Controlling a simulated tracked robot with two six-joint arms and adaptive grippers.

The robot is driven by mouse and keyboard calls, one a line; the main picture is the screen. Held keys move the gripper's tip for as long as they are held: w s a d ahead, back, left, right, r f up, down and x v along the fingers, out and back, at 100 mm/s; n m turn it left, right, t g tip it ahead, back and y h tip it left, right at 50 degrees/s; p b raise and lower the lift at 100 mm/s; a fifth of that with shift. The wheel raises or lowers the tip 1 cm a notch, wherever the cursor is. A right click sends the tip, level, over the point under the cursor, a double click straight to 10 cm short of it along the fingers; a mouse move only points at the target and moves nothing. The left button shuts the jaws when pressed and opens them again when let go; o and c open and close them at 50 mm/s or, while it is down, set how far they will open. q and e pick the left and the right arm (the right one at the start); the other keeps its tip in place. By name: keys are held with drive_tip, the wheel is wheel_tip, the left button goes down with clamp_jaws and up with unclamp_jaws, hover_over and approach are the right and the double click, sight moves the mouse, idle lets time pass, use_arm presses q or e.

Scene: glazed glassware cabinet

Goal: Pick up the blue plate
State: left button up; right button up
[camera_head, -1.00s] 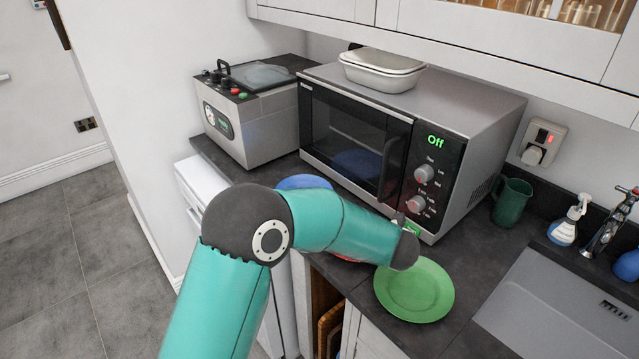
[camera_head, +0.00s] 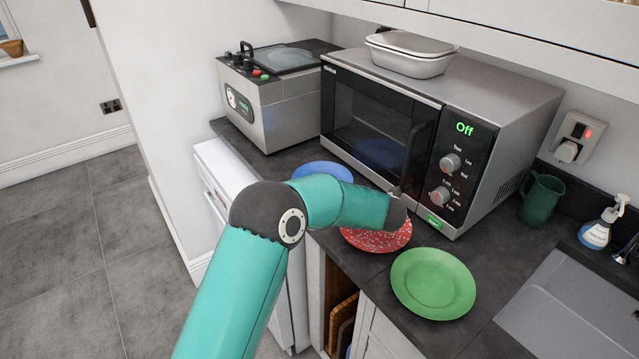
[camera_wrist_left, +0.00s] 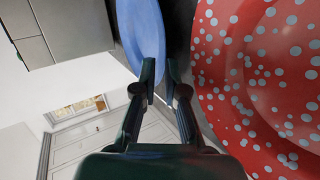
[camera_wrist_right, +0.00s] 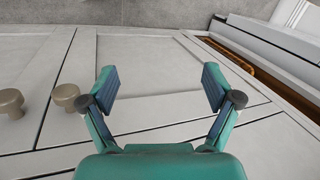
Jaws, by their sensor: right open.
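The blue plate (camera_head: 322,171) lies on the dark counter in front of the microwave, partly hidden by my left arm in the head view. In the left wrist view, the rim part of the blue plate (camera_wrist_left: 143,30) reaches down between the fingertips of my left gripper (camera_wrist_left: 160,70). These fingers stand close together with a narrow gap; whether they press on the rim is unclear. In the head view my left fingers are hidden behind my arm. My right gripper (camera_wrist_right: 160,88) is open and empty in front of pale cabinet fronts, away from the plates.
A red speckled plate (camera_head: 378,238) lies right beside the blue one, and a green plate (camera_head: 433,284) lies nearer the sink (camera_head: 570,310). The microwave (camera_head: 430,130) and a grey machine (camera_head: 265,105) stand behind. A green jug (camera_head: 541,199) stands at the right.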

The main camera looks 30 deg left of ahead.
use_arm(q)
drive_tip(key=x, duration=0.4)
drive_tip(key=shift+w+a+f+b, duration=0.1)
drive_tip(key=shift+w+f+b, duration=0.2)
drive_tip(key=shift+b, duration=0.1)
drive_tip(key=shift+s, duration=0.1)
clamp_jaws()
drive_tip(key=shift+r, duration=0.2)
